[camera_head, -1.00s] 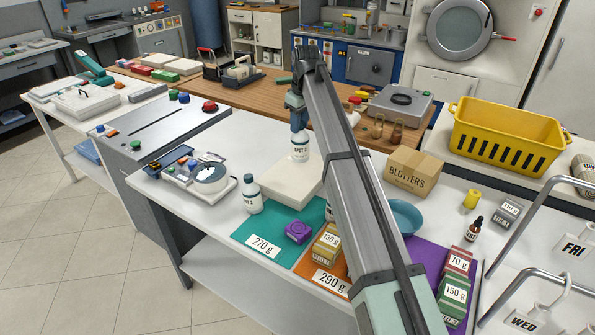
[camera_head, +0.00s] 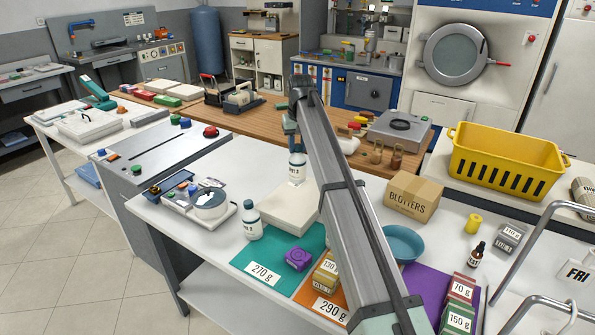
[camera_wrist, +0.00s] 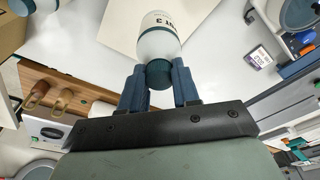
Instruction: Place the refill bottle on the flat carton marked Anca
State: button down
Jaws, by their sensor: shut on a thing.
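The refill bottle, white with a teal cap, is in my gripper (camera_wrist: 158,78). In the wrist view the bottle (camera_wrist: 158,42) shows large, with the blue fingers on both sides of its cap. In the head view the bottle (camera_head: 297,168) hangs upright below my gripper (camera_head: 293,146), at the far edge of a flat white carton (camera_head: 284,210). I cannot tell the gap between bottle and carton. No marking is readable on the carton. Part of it also shows beyond the bottle in the wrist view (camera_wrist: 118,22). My arm covers its right side in the head view.
A second white bottle (camera_head: 252,222) stands just left of the carton. A purple object (camera_head: 299,258) lies on the teal mat (camera_head: 250,257) in front. A blotters box (camera_head: 413,194) and a blue bowl (camera_head: 403,243) stand to the right. White counter is bare behind the carton.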

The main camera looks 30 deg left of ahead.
aim_at(298, 163)
jog(key=shift+f, duration=3.65)
jog(key=c, duration=0.8)
grip_release()
jog(key=r, duration=0.4)
jog(key=d+r, duration=0.1)
jog(key=r, duration=0.3)
jog(key=s+r, duration=0.1)
jog(key=r, duration=0.3)
jog(key=shift+s+d+r, duration=0.1)
jog(key=shift+d, duration=0.05)
